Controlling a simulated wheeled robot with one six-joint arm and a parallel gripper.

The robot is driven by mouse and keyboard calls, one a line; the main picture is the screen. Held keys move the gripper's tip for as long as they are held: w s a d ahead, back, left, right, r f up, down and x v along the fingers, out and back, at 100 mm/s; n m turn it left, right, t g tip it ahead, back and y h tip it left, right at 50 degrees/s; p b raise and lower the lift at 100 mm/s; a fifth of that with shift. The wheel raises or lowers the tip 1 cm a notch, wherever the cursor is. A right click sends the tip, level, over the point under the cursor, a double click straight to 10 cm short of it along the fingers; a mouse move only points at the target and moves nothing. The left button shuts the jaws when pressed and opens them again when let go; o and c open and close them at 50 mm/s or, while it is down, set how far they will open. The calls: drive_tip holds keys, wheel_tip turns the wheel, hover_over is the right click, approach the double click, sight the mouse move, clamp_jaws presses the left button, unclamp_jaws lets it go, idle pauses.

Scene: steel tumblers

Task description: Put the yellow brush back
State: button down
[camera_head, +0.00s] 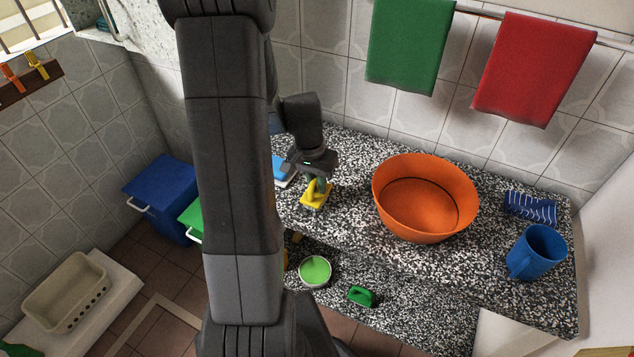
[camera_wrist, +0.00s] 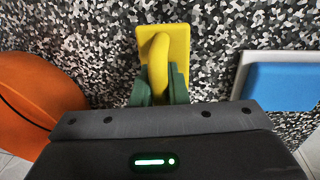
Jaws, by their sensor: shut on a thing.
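The yellow brush (camera_head: 313,200) has a flat rectangular head and an arched handle. It is at the left part of the speckled counter (camera_head: 345,222), to the left of the orange basin (camera_head: 425,197). My gripper (camera_head: 318,183) comes down over it from above. In the wrist view the green fingers of my gripper (camera_wrist: 160,82) are shut on the handle of the yellow brush (camera_wrist: 177,42), one on each side. The head lies flat, at or just above the counter; I cannot tell whether it touches.
A blue item in a white tray (camera_wrist: 280,85) is beside the brush. A blue mug (camera_head: 537,252) and a blue striped item (camera_head: 530,208) are at the counter's right end. A green brush (camera_head: 361,296) and a green round tub (camera_head: 314,271) are on the lower shelf.

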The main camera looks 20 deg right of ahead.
drive_tip(key=c, duration=1.4)
unclamp_jaws()
drive_tip(key=shift+f, duration=0.1)
drive_tip(key=shift+c, duration=0.2)
wheel_tip(320, 180, up, 12)
drive_tip(key=w+a+p, duration=0.1)
drive_tip(key=shift+a, duration=0.15)
